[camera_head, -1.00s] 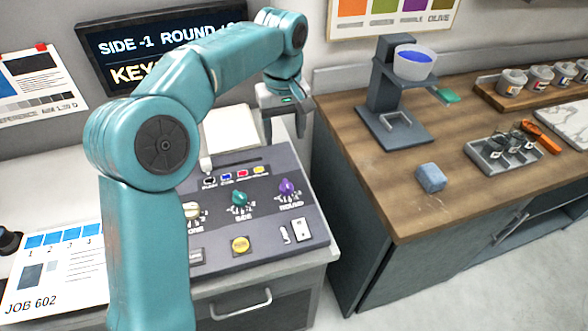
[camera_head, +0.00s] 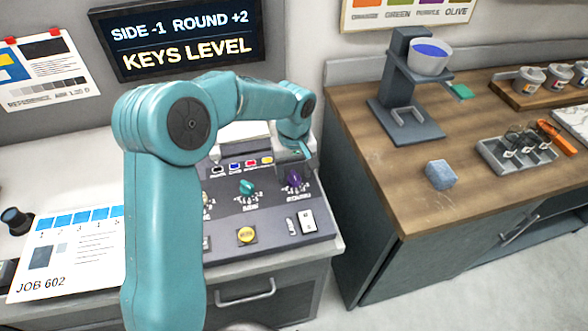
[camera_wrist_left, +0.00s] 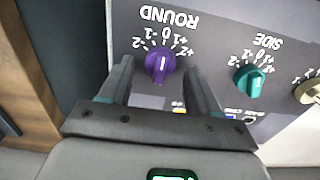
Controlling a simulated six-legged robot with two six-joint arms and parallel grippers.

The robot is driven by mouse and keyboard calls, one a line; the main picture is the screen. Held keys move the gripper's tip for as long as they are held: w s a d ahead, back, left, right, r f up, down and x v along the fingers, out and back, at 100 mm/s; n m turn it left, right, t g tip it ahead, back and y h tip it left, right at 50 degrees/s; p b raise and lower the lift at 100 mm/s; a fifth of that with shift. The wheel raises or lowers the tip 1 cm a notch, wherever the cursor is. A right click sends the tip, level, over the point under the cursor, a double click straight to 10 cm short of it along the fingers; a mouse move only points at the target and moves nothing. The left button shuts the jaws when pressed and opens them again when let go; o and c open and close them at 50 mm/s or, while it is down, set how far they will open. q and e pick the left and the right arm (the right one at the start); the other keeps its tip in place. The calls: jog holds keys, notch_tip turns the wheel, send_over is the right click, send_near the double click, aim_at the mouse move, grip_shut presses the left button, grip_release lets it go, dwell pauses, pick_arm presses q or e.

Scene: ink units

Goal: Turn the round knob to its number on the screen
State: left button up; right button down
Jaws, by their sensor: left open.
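The screen (camera_head: 187,40) reads "SIDE -1 ROUND +2" and "KEYS LEVEL". The purple round knob (camera_head: 294,180) sits at the right of the sloped panel. It also shows in the left wrist view (camera_wrist_left: 160,64), with its white mark pointing roughly at the middle of its scale, near 0. My left gripper (camera_head: 294,156) is over the panel at this knob. In the left wrist view its open fingers (camera_wrist_left: 158,78) stand on either side of the purple knob, with gaps visible. The green side knob (camera_head: 248,188) is beside it. My right gripper is not in view.
The panel (camera_head: 275,218) also carries a yellow button (camera_head: 246,235) and a white switch (camera_head: 307,221). My left arm hides its left part. A wooden-topped counter (camera_head: 400,190) with a stand, a blue block (camera_head: 440,174) and a tray stands at the right.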

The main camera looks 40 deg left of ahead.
pick_arm(q)
jog(key=shift+f, duration=0.25)
jog(key=shift+s+d+r, duration=0.2)
jog(key=shift+s, duration=0.1)
jog(key=shift+w+a+f, duration=0.15)
jog(key=c, duration=0.4)
jog(key=shift+w, duration=0.15)
jog(key=c, duration=0.6)
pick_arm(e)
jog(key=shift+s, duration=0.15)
